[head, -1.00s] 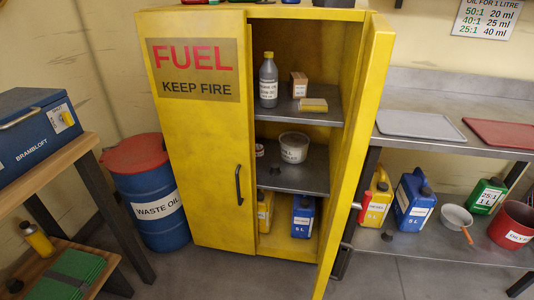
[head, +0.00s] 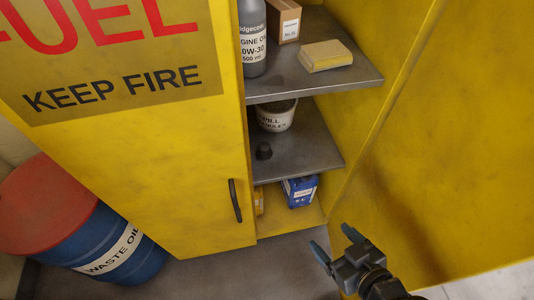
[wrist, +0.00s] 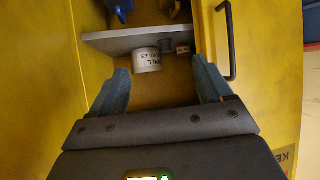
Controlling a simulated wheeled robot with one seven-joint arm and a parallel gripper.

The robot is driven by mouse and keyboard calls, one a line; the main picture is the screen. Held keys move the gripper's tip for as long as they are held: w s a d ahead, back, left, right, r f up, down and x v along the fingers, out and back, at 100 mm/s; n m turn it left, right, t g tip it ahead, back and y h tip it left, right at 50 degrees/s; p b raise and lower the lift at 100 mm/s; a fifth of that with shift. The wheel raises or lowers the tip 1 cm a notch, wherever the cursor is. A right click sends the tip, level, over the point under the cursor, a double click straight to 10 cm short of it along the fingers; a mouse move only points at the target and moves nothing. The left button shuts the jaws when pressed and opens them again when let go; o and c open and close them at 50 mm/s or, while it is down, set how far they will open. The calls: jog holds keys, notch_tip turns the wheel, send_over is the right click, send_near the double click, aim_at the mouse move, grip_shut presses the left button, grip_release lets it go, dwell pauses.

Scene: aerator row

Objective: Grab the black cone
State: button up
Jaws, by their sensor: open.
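The black cone (head: 264,151), small and dark, stands on the middle shelf of the yellow cabinet, in front of the white spill granules tub (head: 275,117). In the wrist view, which is upside down, the cone (wrist: 166,45) shows as a dark shape between the tub (wrist: 146,61) and a small labelled tin (wrist: 183,50). My gripper (head: 335,242) is open and empty, in front of the cabinet opening, to the right of the cone and apart from it. In the wrist view its blue fingers (wrist: 160,70) lie either side of the tub and cone.
The middle shelf (head: 300,157) lies under an upper shelf (head: 325,80) with a grey bottle, a box and a sponge-like yellow block. A blue jug (head: 300,190) stands below. The closed left door (head: 150,170) and open right door (head: 430,160) flank the opening.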

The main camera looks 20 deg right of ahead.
jog(key=w+f+n+y+b, duration=0.1)
jog(key=w+f, duration=0.2)
jog(key=w, duration=0.2)
jog(key=w+f+y+b, duration=0.1)
jog(key=w+f, duration=0.2)
jog(key=w, duration=0.2)
jog(key=n+g+y+b, duration=0.1)
jog(key=n+y+b, duration=0.2)
jog(key=n+y, duration=0.2)
send_near(269, 149)
jog(key=shift+w+a+f, duration=0.1)
jog(key=shift+w+a, duration=0.3)
jog(key=shift+w, duration=0.2)
jog(key=shift+w+a+f, duration=0.15)
jog(key=shift+w+a, duration=0.25)
jog(key=shift+w, duration=0.2)
jog(key=shift+f+b+x, duration=0.15)
jog(key=shift+b+x, duration=0.05)
jog(key=shift+x, duration=1.7)
jog(key=shift+f+b+x, duration=0.15)
jog(key=shift+b+x, duration=0.05)
jog(key=shift+x, duration=1.7)
jog(key=shift+s+d, duration=0.1)
jog(key=shift+c, duration=0.4)
jog(key=c, duration=1)
